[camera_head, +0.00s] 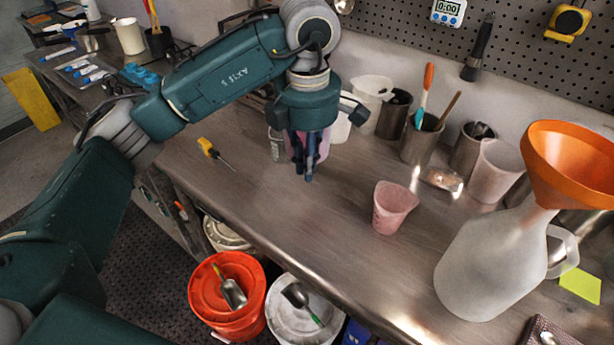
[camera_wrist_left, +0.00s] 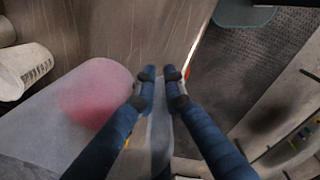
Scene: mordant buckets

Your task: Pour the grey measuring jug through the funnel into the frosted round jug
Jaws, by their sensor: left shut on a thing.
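My left gripper (camera_head: 308,178) points down over the back of the bench, left of the middle. It is shut on the grey measuring jug (camera_head: 297,148), which is mostly hidden behind the fingers. In the left wrist view the jug (camera_wrist_left: 50,130) is greyish and see-through with a pink-red content, and the fingertips (camera_wrist_left: 160,76) close on what looks like its handle. I cannot tell whether its base touches the bench. The frosted round jug (camera_head: 478,268) stands upright at the right. The orange funnel (camera_head: 560,180) sits in its mouth. My right gripper is not in view.
A small pink beaker (camera_head: 391,210) stands on the bench between my gripper and the frosted jug. Steel cups with tools (camera_head: 421,142) and a whitish jug (camera_head: 494,172) line the back. A yellow screwdriver (camera_head: 210,149) lies left. Buckets (camera_head: 226,285) stand below the front edge.

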